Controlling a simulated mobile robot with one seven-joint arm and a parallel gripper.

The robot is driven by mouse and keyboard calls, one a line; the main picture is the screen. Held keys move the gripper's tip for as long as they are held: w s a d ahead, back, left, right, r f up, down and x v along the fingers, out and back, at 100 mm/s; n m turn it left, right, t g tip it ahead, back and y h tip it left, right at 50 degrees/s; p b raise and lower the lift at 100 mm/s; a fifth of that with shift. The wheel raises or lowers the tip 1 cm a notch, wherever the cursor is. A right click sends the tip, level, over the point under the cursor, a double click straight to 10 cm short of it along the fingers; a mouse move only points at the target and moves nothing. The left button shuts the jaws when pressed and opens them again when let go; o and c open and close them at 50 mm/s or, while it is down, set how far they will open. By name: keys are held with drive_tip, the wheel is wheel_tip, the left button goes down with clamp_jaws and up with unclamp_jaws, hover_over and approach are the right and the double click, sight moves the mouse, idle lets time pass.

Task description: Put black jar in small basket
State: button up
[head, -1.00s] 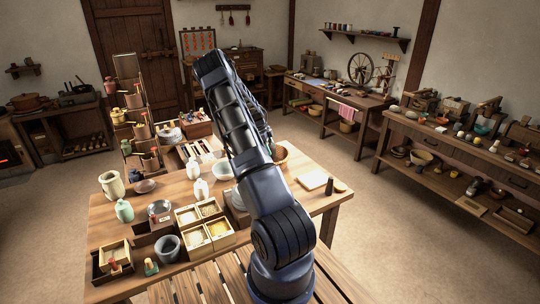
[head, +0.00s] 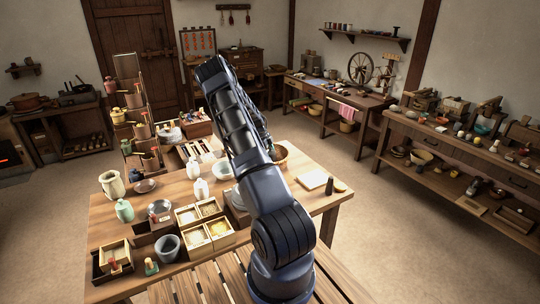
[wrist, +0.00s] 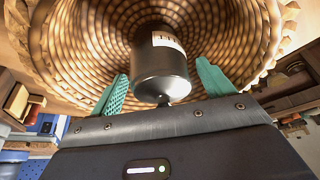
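The black jar (wrist: 162,70) is a dark, glossy cylinder with a pale label band and a small knob facing the wrist camera. It shows in the wrist view against the inside of the small woven basket (wrist: 75,50). My gripper (wrist: 163,82) has its two green fingertips spread on either side of the jar, with a narrow gap visible on each side. Whether the jar rests on the basket's bottom is hard to tell. In the head view the basket (head: 282,154) shows partly at the table's far right, behind my arm; the jar and gripper are hidden there.
The wooden table (head: 290,210) carries a square spice box, a grey mortar (head: 167,246), white bottles and bowls. A pale board (head: 312,180) and a dark pepper mill (head: 329,186) stand right of the basket. Benches line the walls, with open floor between.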

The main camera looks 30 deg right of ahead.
drive_tip(key=v, duration=1.2)
drive_tip(key=s+a+r+n+t+y, duration=0.1)
drive_tip(key=s+a+r+n, duration=0.3)
drive_tip(key=r, duration=0.3)
drive_tip(key=s+a+r+n+t+y, duration=0.1)
drive_tip(key=s+a+r+n, duration=0.1)
drive_tip(key=s+a+r, duration=0.45)
drive_tip(key=s+a+r+n+t+y, duration=0.1)
drive_tip(key=s+a+r+n+t, duration=0.1)
drive_tip(key=s+a+r+n, duration=0.75)
drive_tip(key=s+a+r+n+t+y, duration=0.15)
drive_tip(key=s+a+r+n, duration=0.4)
drive_tip(key=s, duration=0.75)
drive_tip(key=s+a+n+t, duration=0.1)
drive_tip(key=s+a+n, duration=0.2)
drive_tip(key=s, duration=0.4)
drive_tip(key=s+a+n+t+h, duration=0.1)
drive_tip(key=s+a+n, duration=0.2)
drive_tip(key=s, duration=0.4)
drive_tip(key=shift+a+r, duration=0.15)
drive_tip(key=shift+r, duration=0.3)
